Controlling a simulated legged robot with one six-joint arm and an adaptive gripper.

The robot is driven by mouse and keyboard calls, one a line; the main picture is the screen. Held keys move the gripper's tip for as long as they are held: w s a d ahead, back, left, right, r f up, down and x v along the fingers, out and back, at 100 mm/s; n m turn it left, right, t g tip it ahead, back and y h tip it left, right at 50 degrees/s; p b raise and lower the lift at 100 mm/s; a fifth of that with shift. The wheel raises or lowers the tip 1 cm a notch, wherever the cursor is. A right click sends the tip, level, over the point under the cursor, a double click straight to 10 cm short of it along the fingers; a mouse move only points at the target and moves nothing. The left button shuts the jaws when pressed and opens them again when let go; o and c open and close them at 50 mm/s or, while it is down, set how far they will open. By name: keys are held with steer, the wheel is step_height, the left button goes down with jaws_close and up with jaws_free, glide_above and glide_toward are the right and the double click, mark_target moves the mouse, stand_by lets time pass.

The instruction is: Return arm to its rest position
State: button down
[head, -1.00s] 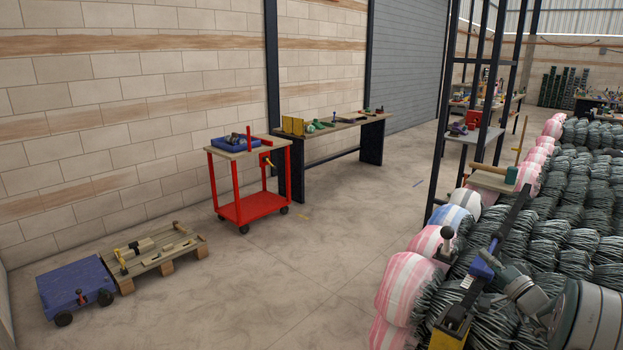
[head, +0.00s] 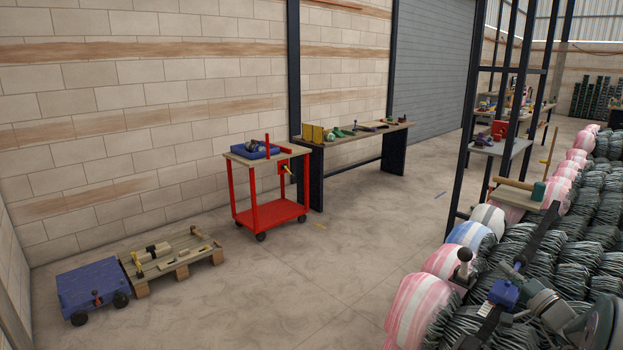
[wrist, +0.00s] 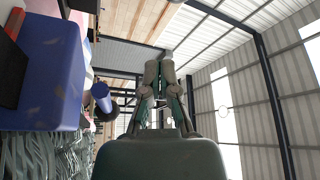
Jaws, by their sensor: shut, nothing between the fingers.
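My gripper (wrist: 160,72) shows in the wrist view, its two grey-green fingers shut together with nothing between them. The dark grey-green wrist housing (wrist: 160,158) fills the bottom of that view.
Wire bundles wrapped in pink and white (head: 420,300) line the right side, with tools lying on them. A red cart (head: 268,215), a workbench (head: 368,142), a wooden pallet (head: 210,257) and a blue dolly (head: 92,285) stand left.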

steer(key=s+a+r+n+g+y, duration=0.15)
steer(key=s+a+g, duration=0.25)
steer(key=a, duration=0.5)
steer(key=s+a+r+n+g, duration=0.2)
steer(key=s+a+n+g, duration=0.15)
steer(key=a, duration=0.65)
steer(key=s+a+r+n+g+y, duration=0.15)
steer(key=s+a+g, duration=0.3)
steer(key=a, duration=0.45)
steer(key=s+a+f+n+h, duration=0.1)
steer(key=s+h, duration=0.4)
steer(key=s, duration=0.6)
steer(key=s+a+f+n+g+h, duration=0.1)
steer(key=s+h, duration=0.4)
steer(key=s, duration=0.6)
steer(key=shift+s+a+f, duration=0.2)
steer(key=shift+s+a, duration=0.1)
steer(key=shift+a, duration=0.3)
